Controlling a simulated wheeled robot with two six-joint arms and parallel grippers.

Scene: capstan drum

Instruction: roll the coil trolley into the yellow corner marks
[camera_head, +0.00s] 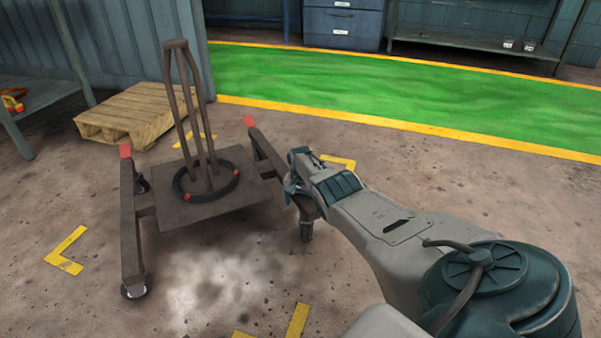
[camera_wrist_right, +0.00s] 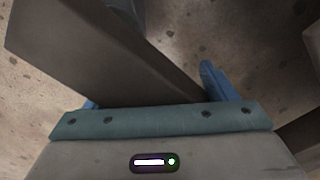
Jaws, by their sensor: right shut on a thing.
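The coil trolley (camera_head: 205,207) is a dark brown frame with a flat plate, two side rails with red end caps, upright bars and small wheels. A black coil (camera_head: 181,184) with red bands lies around the foot of the bars. Yellow corner marks lie on the floor at the left (camera_head: 66,252), behind (camera_head: 194,140), back right (camera_head: 338,161) and front (camera_head: 296,322). The trolley stands among them, turned at an angle to them. My right gripper (camera_head: 295,187) is shut on its right rail, a brown beam (camera_wrist_right: 105,55) between blue fingers. My left gripper is not in view.
A wooden pallet (camera_head: 128,114) lies behind left, close to the trolley's left rail. A bench (camera_head: 36,98) stands at the far left. A green lane (camera_head: 400,90) with yellow edges runs behind. Floor in front and at right looks clear.

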